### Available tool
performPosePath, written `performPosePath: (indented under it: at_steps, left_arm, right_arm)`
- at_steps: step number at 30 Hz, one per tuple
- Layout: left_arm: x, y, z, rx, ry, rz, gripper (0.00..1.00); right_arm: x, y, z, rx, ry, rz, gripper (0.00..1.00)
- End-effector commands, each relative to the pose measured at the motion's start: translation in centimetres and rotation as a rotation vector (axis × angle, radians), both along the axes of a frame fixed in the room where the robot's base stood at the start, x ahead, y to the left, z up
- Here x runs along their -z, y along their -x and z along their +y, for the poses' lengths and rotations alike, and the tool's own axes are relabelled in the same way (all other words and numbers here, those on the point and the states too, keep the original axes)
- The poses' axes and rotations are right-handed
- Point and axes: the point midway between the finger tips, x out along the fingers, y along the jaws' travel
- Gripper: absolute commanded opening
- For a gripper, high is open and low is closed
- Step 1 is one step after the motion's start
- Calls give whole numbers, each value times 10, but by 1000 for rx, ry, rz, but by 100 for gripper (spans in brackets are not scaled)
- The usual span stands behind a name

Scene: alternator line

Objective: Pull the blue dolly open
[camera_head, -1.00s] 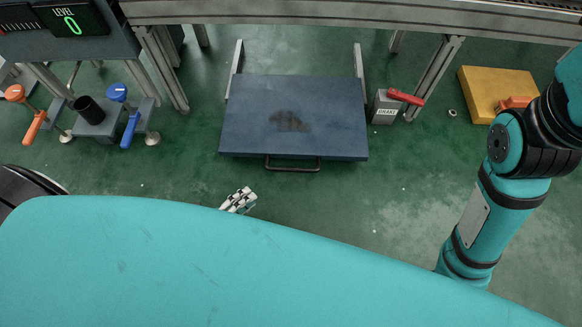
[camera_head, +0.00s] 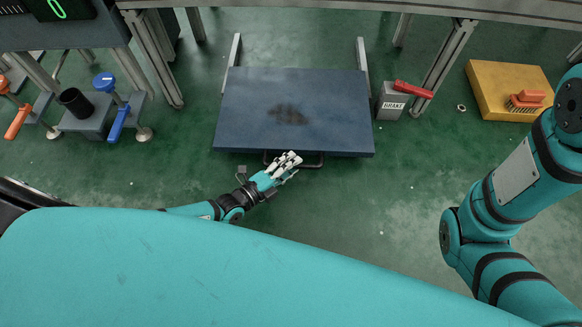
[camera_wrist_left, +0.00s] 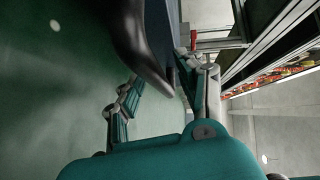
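The blue dolly (camera_head: 245,110) is a flat dark-blue platform with a brown stain, low on the floor between two rails. Its black handle (camera_head: 313,165) sticks out from the near edge. My left gripper (camera_head: 289,163) is at this handle and covers part of it. In the left wrist view the fingers of my left gripper (camera_wrist_left: 165,100) stand apart. A dark curved bar (camera_wrist_left: 140,45), seemingly the handle, reaches down toward the gap between them; I cannot tell whether they touch it. My right arm shows at the right, but its gripper is out of view.
A grey brake box (camera_head: 391,103) with a red lever (camera_head: 413,90) stands right of the dolly. Clamps with orange and blue handles (camera_head: 118,123) stand at left. The floor before the dolly is clear.

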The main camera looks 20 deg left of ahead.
Motion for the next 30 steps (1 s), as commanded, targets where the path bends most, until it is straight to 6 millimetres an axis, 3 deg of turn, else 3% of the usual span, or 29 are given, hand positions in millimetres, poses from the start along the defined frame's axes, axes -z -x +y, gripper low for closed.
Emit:
performPosePath:
  at_steps: [9,18,30]
  left_arm:
    - [0,-2,-2,0,0,0,38]
    - [0,-2,-1,0,0,1,0]
    - [1,0,-1,1,-3,4,0]
  right_arm:
    - [1,1,0,0,0,-2,40]
    - [1,1,0,0,0,-2,40]
    - [-1,1,0,0,0,-3,40]
